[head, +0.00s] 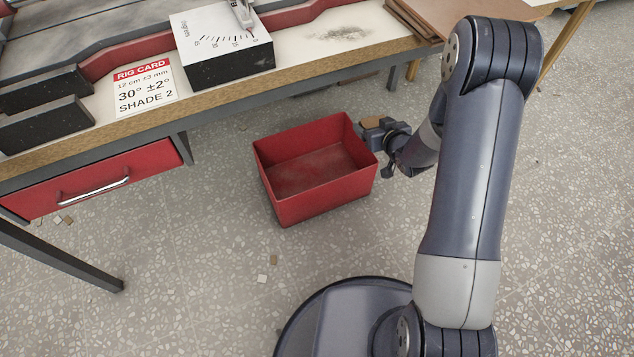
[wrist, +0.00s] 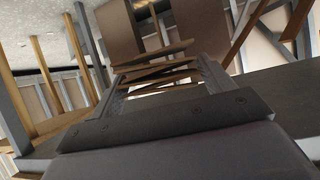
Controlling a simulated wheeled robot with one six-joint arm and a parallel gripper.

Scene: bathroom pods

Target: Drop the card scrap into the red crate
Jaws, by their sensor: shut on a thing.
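The red crate (head: 315,205) stands on the floor below the bench, open at the top. Its visible inside looks empty. My gripper (head: 371,128) is at the crate's far right corner in the head view, shut on the card scrap (head: 371,122), a small tan piece seen at the jaws. I cannot tell from this view whether the scrap is over the rim or just outside it. In the wrist view the gripper body fills the lower part, and brown flat shapes show beyond it; I cannot tell which of them is the scrap.
A workbench (head: 330,45) runs behind the crate, with a black and white angle block (head: 222,50) and a rig card (head: 146,90) on it. A red drawer (head: 100,182) hangs under it. Small scraps (head: 273,259) lie on the floor. The floor in front of the crate is mostly clear.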

